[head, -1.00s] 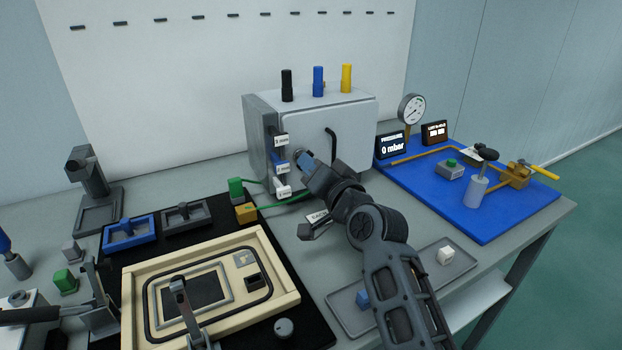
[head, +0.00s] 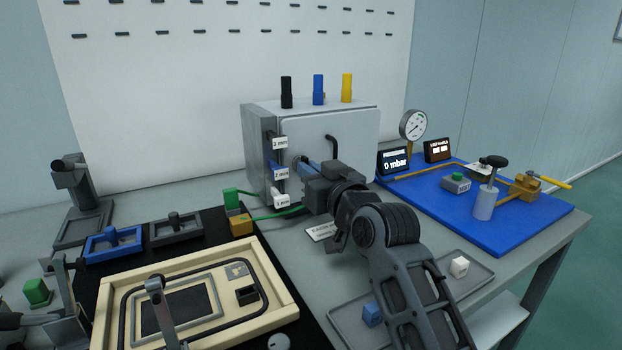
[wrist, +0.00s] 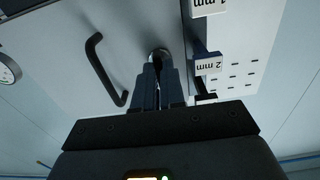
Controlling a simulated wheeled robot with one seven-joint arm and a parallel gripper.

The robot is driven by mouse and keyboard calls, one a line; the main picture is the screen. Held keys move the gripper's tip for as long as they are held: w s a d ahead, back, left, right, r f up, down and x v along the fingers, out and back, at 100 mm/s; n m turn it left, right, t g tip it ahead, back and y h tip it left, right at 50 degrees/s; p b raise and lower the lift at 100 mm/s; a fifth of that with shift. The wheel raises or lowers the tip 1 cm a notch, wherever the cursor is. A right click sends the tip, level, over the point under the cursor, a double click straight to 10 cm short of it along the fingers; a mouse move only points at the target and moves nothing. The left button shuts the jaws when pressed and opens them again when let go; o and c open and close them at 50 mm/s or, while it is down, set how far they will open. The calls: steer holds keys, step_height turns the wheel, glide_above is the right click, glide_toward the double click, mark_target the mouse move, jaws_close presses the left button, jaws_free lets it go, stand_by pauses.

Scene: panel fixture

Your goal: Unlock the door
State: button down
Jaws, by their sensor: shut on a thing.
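The grey cabinet's door (head: 352,128) is closed, with a dark bar handle (head: 330,148) on its face. The handle also shows in the wrist view (wrist: 103,70). My gripper (wrist: 158,78) is at the door's edge beside the handle, shut on a small dark round lock part (wrist: 160,54) on the door face. The fingers hide most of this part, so its turn angle cannot be told. In the head view my gripper (head: 304,168) reaches the door near the blue 2 mm tag (head: 281,174).
Tags for 3 mm (head: 279,143) and 1 mm (head: 281,201) flank the gripper. Black (head: 286,89), blue (head: 318,90) and yellow (head: 347,88) pegs stand on the cabinet. A blue gauge board (head: 520,225) lies right; a cream framed panel (head: 270,285) lies front left.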

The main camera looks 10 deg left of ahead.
steer(key=shift+f, duration=0.1)
stand_by(0.3)
steer(key=c, duration=1.2)
jaws_free()
steer(key=v, duration=0.7)
steer(key=shift+s+d, duration=0.25)
steer(key=shift+s, duration=0.1)
steer(key=shift+d, duration=0.1)
